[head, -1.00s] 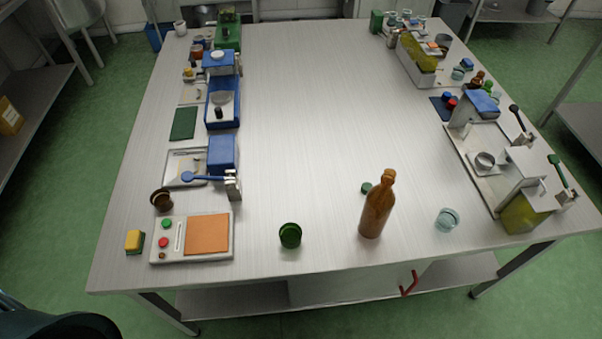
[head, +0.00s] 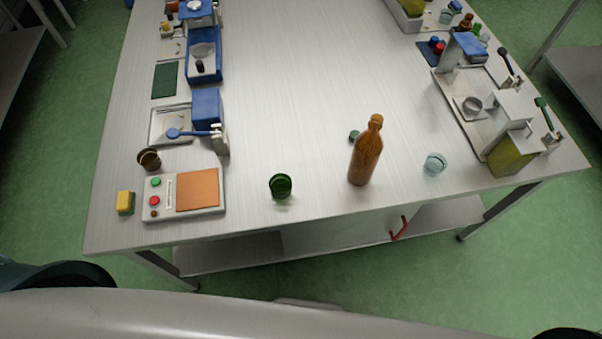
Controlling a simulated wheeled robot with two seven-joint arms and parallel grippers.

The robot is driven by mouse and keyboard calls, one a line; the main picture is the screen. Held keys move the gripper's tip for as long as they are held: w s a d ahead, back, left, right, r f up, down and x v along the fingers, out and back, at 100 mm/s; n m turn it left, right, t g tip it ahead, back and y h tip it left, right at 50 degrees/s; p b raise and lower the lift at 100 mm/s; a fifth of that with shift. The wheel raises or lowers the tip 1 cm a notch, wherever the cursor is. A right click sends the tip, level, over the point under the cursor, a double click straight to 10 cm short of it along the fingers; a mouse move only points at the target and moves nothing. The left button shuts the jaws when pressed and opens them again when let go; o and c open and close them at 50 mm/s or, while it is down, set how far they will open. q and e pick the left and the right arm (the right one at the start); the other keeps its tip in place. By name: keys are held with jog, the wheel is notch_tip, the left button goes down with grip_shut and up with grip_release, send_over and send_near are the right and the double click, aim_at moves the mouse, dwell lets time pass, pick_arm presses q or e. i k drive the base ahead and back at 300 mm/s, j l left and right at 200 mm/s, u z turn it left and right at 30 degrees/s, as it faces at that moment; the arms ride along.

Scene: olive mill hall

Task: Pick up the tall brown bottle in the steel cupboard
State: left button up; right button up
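A tall brown bottle (head: 366,155) stands upright on the steel table (head: 300,90), near its front edge. Neither of my grippers shows in the head view. Dark rounded parts at the bottom left and bottom right corners look like my own body.
Near the bottle are a green cup (head: 280,186), a small green lid (head: 354,135) and a clear glass (head: 434,163). A scale with an orange plate (head: 198,190) is front left. Metal apparatus (head: 490,125) stands right. The table's middle is clear.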

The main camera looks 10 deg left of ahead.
aim_at(367, 145)
jog(key=k+j+u, duration=0.1)
jog(key=j, duration=0.25)
jog(key=k+j, duration=0.25)
jog(key=k+j+u, duration=0.15)
jog(key=j, duration=0.35)
jog(key=k+j, duration=0.15)
jog(key=j, duration=0.2)
jog(key=k+j+u, duration=0.15)
jog(key=j, duration=0.25)
